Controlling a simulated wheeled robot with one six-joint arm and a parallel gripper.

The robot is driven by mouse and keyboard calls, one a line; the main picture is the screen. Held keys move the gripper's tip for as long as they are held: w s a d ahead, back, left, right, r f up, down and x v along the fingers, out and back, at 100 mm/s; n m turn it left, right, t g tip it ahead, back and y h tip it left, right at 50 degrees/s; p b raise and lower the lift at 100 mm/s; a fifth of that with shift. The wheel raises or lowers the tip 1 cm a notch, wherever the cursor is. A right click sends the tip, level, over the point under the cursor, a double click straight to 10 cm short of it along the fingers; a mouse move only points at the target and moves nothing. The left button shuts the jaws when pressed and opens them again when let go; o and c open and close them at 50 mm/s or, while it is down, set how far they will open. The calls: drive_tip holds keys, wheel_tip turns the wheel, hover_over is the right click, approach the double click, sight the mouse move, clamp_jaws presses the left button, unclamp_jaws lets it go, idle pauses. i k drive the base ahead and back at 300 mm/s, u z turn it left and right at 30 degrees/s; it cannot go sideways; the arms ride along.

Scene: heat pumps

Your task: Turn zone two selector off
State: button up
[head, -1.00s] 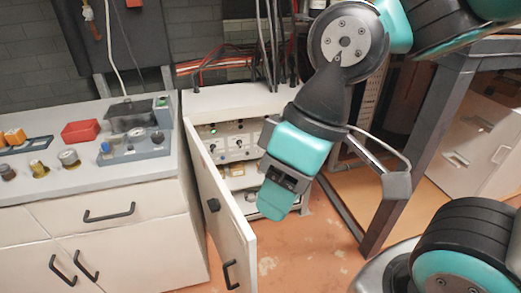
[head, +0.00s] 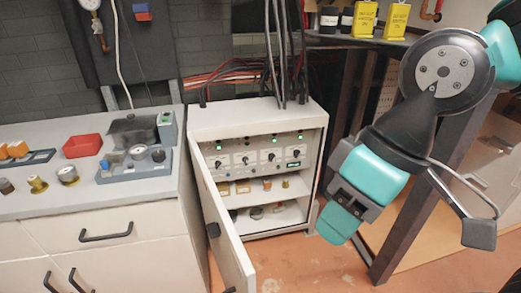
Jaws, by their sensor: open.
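The open white cabinet (head: 200,128) holds a grey control panel (head: 258,171) with a row of several dark selector knobs. One knob (head: 245,160) is second from the left, another (head: 271,157) is third. Their labels are too small to read, so I cannot tell which is zone two, nor read the pointer positions surely. My gripper (head: 340,222) is open and empty, in front of the cabinet's right side, pointing down, apart from the panel. Its finger gap is barely visible.
The cabinet door (head: 222,220) stands open toward me on the left. A counter (head: 100,213) with drawers and a red tray (head: 83,145) is at left. Dark cables rise from the cabinet top. A dark metal frame (head: 420,190) stands at right, behind my arm.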

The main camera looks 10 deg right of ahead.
sight(296, 152)
drive_tip(key=u, duration=0.2)
drive_tip(key=k, duration=0.35)
drive_tip(key=z, duration=1.65)
drive_tip(key=i, duration=0.8)
drive_tip(key=u, duration=0.95)
drive_tip(key=i, duration=0.6)
drive_tip(key=u, duration=0.55)
